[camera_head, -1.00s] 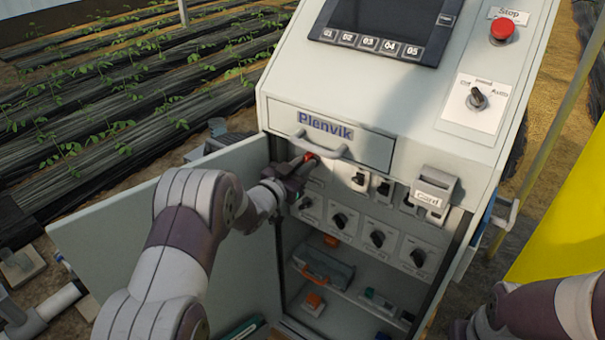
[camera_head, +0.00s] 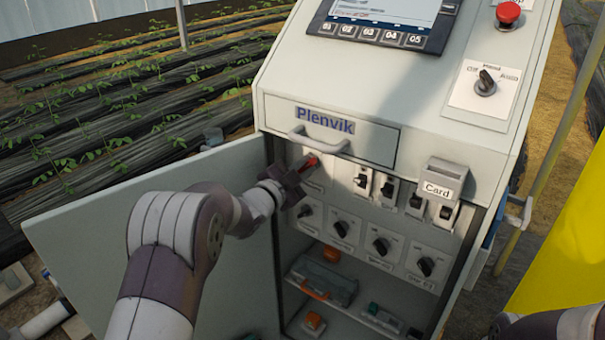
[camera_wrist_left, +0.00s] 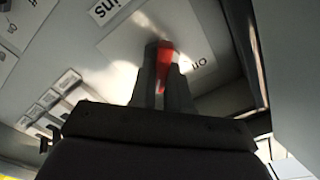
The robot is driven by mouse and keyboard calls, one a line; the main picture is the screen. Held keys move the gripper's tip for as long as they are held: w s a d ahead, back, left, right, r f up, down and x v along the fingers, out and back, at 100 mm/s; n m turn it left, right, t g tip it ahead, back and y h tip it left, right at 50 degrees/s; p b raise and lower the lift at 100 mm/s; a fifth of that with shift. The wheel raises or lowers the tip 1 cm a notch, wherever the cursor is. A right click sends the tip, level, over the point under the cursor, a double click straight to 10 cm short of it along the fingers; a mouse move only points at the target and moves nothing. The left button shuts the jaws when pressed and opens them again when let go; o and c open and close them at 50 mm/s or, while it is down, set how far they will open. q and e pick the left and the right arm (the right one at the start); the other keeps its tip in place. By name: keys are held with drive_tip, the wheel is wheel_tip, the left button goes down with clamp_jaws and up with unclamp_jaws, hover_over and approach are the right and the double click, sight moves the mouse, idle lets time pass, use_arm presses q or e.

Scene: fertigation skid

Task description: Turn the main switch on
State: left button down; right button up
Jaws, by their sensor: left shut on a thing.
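The main switch has a red handle (camera_head: 302,171) at the upper left of the panel inside the open cabinet. In the head view the handle slants up to the right. My left gripper (camera_head: 296,178) reaches it from the lower left. In the left wrist view the red handle (camera_wrist_left: 165,64) sits between the two fingers of my left gripper (camera_wrist_left: 163,88), which are shut on it. A pale plate with partly readable lettering lies behind the handle. The display (camera_head: 385,14) on the cabinet top is lit. My right gripper is out of view.
A drawer handle (camera_head: 318,141) juts out just above the switch. Several black knobs and breakers fill the panel to its right. A card holder (camera_head: 442,180) and a red stop button (camera_head: 508,13) are further right.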

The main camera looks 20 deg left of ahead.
use_arm(q)
drive_tip(key=shift+f, duration=0.1)
idle(0.3)
drive_tip(key=c, duration=1.1)
unclamp_jaws()
drive_tip(key=shift+s, duration=0.1)
drive_tip(key=v, duration=1.2)
drive_tip(key=shift+s, duration=0.25)
drive_tip(key=shift+a, duration=0.1)
